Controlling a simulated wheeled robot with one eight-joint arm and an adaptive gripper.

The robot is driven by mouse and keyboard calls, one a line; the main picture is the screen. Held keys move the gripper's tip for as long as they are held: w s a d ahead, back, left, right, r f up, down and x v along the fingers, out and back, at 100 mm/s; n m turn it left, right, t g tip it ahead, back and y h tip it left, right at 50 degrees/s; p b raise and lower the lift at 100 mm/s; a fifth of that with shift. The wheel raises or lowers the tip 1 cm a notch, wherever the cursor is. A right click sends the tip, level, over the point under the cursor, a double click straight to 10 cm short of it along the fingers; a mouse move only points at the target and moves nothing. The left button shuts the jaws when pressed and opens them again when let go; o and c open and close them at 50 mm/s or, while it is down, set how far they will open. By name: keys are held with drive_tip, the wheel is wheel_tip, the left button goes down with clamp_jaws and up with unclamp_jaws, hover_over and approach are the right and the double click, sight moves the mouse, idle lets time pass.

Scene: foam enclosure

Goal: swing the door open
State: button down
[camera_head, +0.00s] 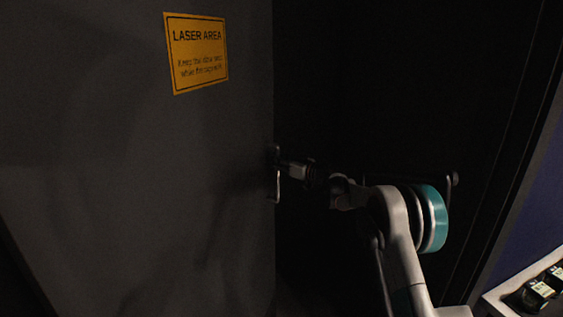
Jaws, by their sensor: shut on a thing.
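The door (130,180) is a dark grey panel filling the left of the head view, with an orange "LASER AREA" sign (198,54) on its upper part. Its right edge stands beside a dark gap, so it appears ajar. A thin metal handle (277,188) sits at that edge. My gripper (281,168) reaches in from the right and is shut on the handle. Its fingers are small and dark here, so the exact grip is hard to make out.
Dark space (330,90) lies to the right of the door edge. A black wall panel (470,110) with a small knob-ended bar (454,180) stands behind my arm. A white surface with dark, labelled items (538,292) is at the lower right.

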drive_tip(key=shift+a+f, duration=0.1)
drive_tip(key=shift+a, duration=0.1)
drive_tip(key=c, duration=1.5)
unclamp_jaws()
drive_tip(key=shift+s+a, duration=0.1)
drive_tip(key=v, duration=1.2)
